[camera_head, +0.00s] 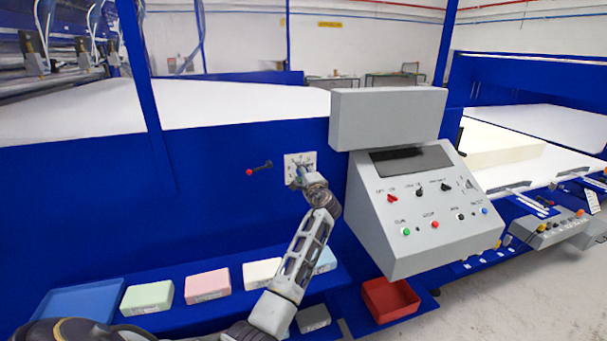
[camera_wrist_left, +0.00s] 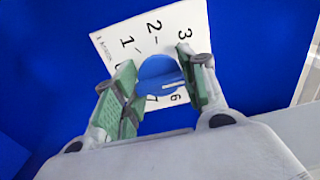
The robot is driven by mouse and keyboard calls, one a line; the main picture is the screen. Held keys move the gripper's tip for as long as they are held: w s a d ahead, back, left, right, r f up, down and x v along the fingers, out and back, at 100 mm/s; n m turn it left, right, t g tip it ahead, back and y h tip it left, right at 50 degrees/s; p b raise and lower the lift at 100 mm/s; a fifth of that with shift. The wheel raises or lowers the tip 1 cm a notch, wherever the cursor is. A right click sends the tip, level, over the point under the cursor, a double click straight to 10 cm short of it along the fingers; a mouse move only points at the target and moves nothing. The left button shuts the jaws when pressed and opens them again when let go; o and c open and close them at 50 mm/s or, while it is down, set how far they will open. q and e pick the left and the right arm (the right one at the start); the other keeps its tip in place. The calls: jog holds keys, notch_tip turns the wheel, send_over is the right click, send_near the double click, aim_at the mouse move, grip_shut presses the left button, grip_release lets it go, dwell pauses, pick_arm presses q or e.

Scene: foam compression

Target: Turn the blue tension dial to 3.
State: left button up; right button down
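The white dial plate (camera_head: 292,162) is on the blue machine front, left of the grey control box. My left gripper (camera_head: 303,178) is at the plate and mostly hides the blue tension dial in the head view. In the left wrist view the round blue dial (camera_wrist_left: 158,70) sits between the green-padded fingertips of my left gripper (camera_wrist_left: 158,75), with a finger against each side. Numbers 1, 2, 3, 6 and 7 show on the tilted plate (camera_wrist_left: 178,22). A white mark on the dial lies toward the right finger, which hides the numbers there. My right gripper is not in view.
A black lever with a red knob (camera_head: 250,172) sticks out left of the plate. The grey control box (camera_head: 425,225) stands close on the right. Foam blocks (camera_head: 208,284) lie on a blue shelf below, and a red bin (camera_head: 390,299) sits under the box.

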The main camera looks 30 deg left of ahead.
pick_arm(q)
jog(key=shift+c, duration=1)
jog(key=shift+f, duration=0.1)
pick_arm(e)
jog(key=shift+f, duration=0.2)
pick_arm(q)
jog(key=n+b, duration=0.2)
jog(key=b, duration=0.2)
jog(key=shift+f, duration=0.15)
jog(key=n+b, duration=0.3)
jog(key=shift+b, duration=0.6)
jog(key=shift+n+b, duration=1.1)
jog(key=shift+b, duration=0.15)
jog(key=shift+n+b, duration=0.3)
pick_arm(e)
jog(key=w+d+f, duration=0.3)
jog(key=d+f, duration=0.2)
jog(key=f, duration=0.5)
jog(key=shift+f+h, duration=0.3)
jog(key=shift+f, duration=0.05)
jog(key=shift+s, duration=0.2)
